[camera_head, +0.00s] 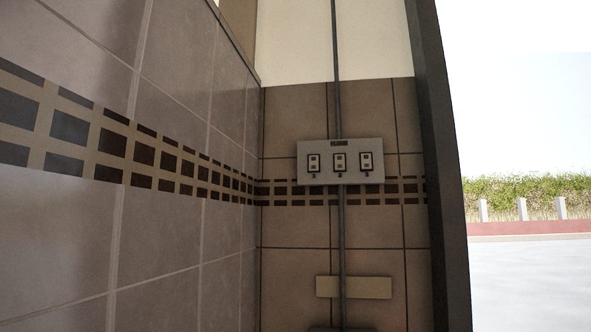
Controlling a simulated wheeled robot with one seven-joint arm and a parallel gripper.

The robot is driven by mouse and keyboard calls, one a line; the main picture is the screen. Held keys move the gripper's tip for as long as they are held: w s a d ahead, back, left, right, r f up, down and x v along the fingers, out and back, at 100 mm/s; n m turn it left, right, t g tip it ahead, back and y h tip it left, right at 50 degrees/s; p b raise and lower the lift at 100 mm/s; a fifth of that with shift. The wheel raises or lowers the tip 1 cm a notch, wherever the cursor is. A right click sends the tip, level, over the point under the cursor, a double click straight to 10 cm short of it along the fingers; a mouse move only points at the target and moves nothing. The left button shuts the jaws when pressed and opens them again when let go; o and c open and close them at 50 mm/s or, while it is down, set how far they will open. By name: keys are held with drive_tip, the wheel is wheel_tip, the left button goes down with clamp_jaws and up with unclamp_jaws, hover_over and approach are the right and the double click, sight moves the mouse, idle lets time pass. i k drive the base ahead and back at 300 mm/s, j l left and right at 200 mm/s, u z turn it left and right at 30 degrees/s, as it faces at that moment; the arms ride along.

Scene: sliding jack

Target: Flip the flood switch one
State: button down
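A pale grey switch panel (341,179) is fixed on the tiled back wall, right of the picture's middle. It carries three small switches side by side: a left one (314,162), a middle one (340,161) and a right one (366,161). A dark label plate (339,143) sits at the panel's top, with small marks under the switches. All lettering is too small to read, so I cannot tell which switch is number one or how the switches are set. My gripper is not in view.
A tiled wall (170,240) runs along the left. A vertical conduit (342,240) passes above and below the panel. A beige plate (354,287) lies below it. A dark post (447,170) edges the wall at right, with open pavement (530,280) beyond.

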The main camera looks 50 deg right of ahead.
sight(313, 160)
drive_tip(key=i+l+u, duration=0.1)
drive_tip(key=l, duration=0.35)
drive_tip(key=i+l+u, duration=0.1)
drive_tip(key=l, duration=0.35)
drive_tip(key=l+u, duration=0.1)
drive_tip(key=l, duration=0.35)
drive_tip(key=i, duration=0.05)
